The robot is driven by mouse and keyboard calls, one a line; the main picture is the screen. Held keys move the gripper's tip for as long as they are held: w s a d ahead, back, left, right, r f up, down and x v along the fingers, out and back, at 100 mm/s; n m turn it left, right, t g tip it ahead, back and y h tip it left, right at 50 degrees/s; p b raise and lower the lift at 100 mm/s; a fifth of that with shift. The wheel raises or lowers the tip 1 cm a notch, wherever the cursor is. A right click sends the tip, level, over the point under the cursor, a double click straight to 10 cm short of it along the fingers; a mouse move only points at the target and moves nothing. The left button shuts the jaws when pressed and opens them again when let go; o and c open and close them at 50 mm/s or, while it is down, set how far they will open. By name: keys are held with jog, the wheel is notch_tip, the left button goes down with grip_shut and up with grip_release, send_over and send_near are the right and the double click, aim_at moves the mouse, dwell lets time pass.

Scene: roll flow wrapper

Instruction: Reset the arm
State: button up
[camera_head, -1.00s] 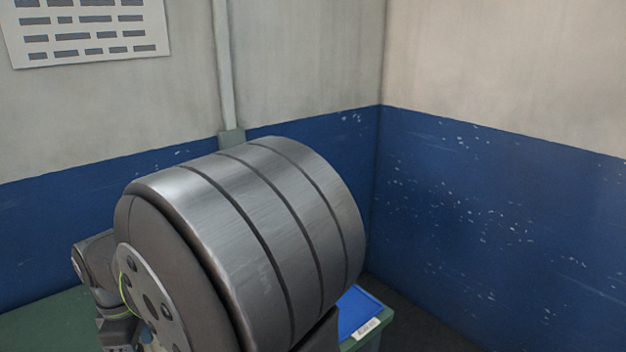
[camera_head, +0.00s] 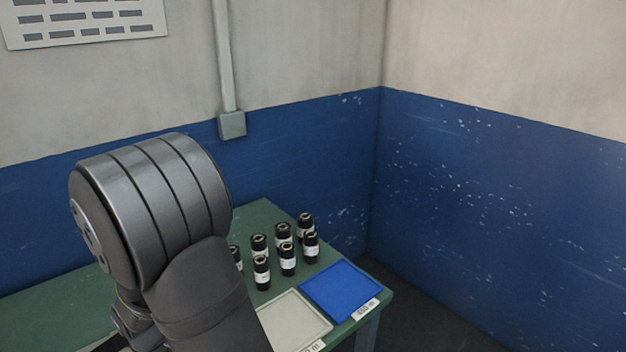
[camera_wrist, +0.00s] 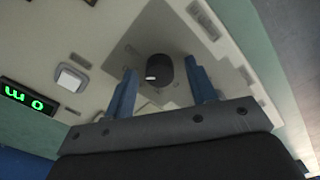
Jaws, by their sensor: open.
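My gripper shows in the wrist view (camera_wrist: 163,92) as two blue fingers standing well apart, open, with nothing held between them. Beyond the fingers is a dark round part (camera_wrist: 159,68) on a pale machine surface (camera_wrist: 110,35); it appears farther off, and I cannot tell the exact gap. In the head view my grey arm fills the lower left, and the gripper itself is not visible there.
Several black rolls with white labels (camera_head: 287,258) stand upright on the green table (camera_head: 262,215). A blue tray (camera_head: 340,290) and a pale tray (camera_head: 292,323) lie at its front right. A green-lit display (camera_wrist: 28,97) shows in the wrist view. Walls close off the back and right.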

jog(key=m, duration=0.7)
jog(key=shift+r, duration=0.15)
jog(key=shift+r+m, duration=0.25)
jog(key=shift+m, duration=0.05)
notch_tip(320, 180, up, 10)
